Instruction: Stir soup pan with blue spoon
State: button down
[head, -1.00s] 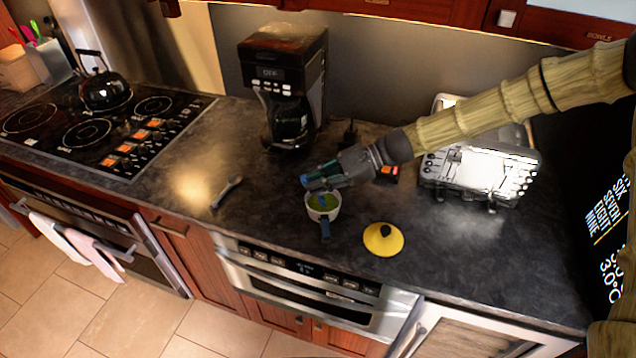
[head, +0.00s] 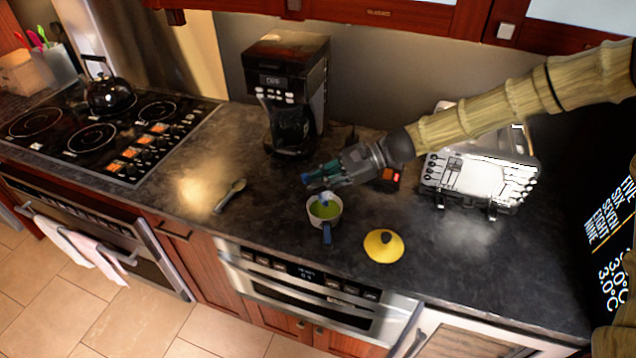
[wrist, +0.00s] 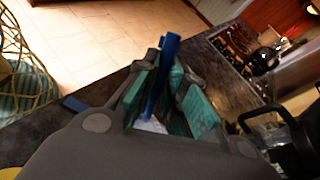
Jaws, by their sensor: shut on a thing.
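The soup pan (head: 317,214) is a small white pot with green soup (head: 325,208) in it and a blue handle toward the counter's front edge. My gripper (head: 318,179) is just above and behind the pan. In the wrist view its teal finger pads (wrist: 165,95) are shut on the blue spoon (wrist: 165,68), whose blue shaft stands up between them. In the head view a small blue part of the spoon (head: 326,196) shows below the fingers, over the soup. Its lower end is hidden, so I cannot tell how deep it sits.
A yellow lid (head: 383,247) lies right of the pan. A grey utensil (head: 230,195) lies to its left. A coffee maker (head: 287,95) stands behind, and a silver toaster-like appliance (head: 480,175) at right. The stove (head: 105,125) holds a black kettle (head: 108,92).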

jog(key=shift+r+p, duration=1.75)
jog(key=shift+r, duration=1.4)
